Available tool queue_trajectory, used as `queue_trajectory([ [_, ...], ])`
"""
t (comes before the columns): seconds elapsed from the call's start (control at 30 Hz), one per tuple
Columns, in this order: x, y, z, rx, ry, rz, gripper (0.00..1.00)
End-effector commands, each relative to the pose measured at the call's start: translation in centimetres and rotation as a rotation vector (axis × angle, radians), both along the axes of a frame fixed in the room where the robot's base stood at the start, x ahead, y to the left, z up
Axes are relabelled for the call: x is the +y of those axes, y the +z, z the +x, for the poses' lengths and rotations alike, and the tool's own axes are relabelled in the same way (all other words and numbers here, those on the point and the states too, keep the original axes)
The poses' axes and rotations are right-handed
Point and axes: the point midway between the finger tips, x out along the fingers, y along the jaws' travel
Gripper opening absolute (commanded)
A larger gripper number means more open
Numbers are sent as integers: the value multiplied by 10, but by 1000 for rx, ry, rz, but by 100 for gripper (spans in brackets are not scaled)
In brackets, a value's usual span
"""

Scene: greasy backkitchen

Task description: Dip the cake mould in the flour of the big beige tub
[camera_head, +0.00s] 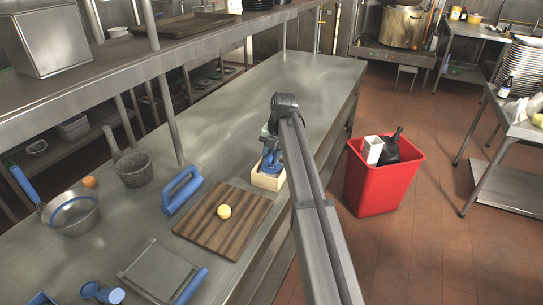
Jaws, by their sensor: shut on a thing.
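My gripper (270,147) is at the far right side of the counter, pointing down over a beige tub (266,182). It is shut on a small blue thing (272,162), which looks like the cake mould. The mould is at or just inside the tub's opening; I cannot tell how deep it sits or whether it touches flour. The tub's inside and the flour are mostly hidden by the mould and my arm.
A wooden board (198,226) with a yellow ball (224,211) lies left of the tub. A blue-handled tool (181,190), a grey mortar (133,170) and a metal bowl (71,214) stand further left. A red bin (383,181) stands on the floor. The counter behind the tub is clear.

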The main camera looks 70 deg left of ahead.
Motion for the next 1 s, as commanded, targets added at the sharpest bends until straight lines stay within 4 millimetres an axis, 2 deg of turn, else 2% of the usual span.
queue_trajectory([
  [1.0,1,61,0,0,0,1,1],
])
